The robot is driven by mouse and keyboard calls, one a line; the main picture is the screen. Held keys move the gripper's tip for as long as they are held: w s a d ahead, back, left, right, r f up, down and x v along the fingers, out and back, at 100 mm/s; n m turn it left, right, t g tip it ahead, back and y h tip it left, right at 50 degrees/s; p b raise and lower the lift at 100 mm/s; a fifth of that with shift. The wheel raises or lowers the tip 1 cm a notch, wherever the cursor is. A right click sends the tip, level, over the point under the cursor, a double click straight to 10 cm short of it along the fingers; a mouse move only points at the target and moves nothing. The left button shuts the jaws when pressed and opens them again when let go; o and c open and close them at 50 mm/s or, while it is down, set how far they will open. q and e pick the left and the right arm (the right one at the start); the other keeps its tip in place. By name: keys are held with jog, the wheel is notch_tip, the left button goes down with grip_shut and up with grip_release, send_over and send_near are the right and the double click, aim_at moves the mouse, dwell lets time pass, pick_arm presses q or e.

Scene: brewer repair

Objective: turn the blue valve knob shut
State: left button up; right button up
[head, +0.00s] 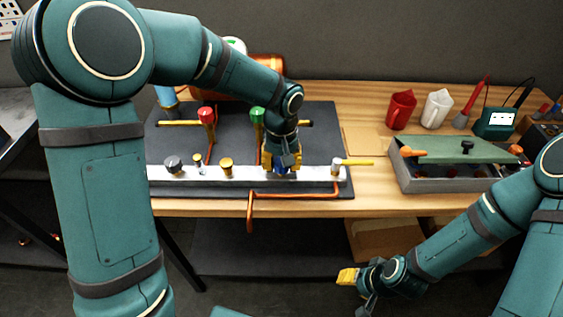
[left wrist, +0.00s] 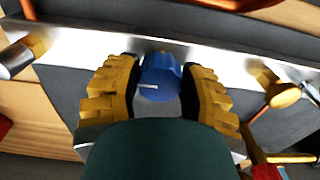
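The blue valve knob (left wrist: 160,78) with a white mark line sits on the pale metal rail. My left gripper (left wrist: 160,90) has its yellow fingers on both sides of the knob, with the dark pads appearing to touch it. In the head view the left gripper (head: 281,160) points down at the rail, and only a little of the blue knob (head: 282,170) shows below the fingers. My right gripper (head: 350,277) hangs low in front of the bench, away from the knob; its finger opening is not clear.
The rail (head: 230,175) also carries a grey knob (head: 173,164) and a brass one (head: 226,164). Red (head: 207,115) and green (head: 257,117) valves stand behind.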

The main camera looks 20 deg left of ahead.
pick_arm(q)
jog(key=c, duration=0.4)
jog(key=shift+m, duration=0.3)
pick_arm(e)
jog(key=shift+r, duration=0.15)
pick_arm(q)
jog(key=shift+r+m+p, duration=0.1)
jog(key=shift+m+p, duration=0.4)
jog(key=shift+m, duration=0.5)
jog(key=m+p, duration=0.1)
jog(key=m, duration=0.4)
jog(key=shift+p, duration=0.4)
jog(key=m+p, duration=0.2)
jog(key=m, duration=0.4)
jog(key=shift+m+p, duration=0.85)
jog(key=shift+m, duration=1.25)
pick_arm(e)
notch_tip(320, 180, up, 6)
jog(key=w, duration=0.1)
jog(key=shift+w+d+t, duration=0.2)
jog(key=shift+w+t, duration=0.1)
jog(key=shift+w, duration=0.1)
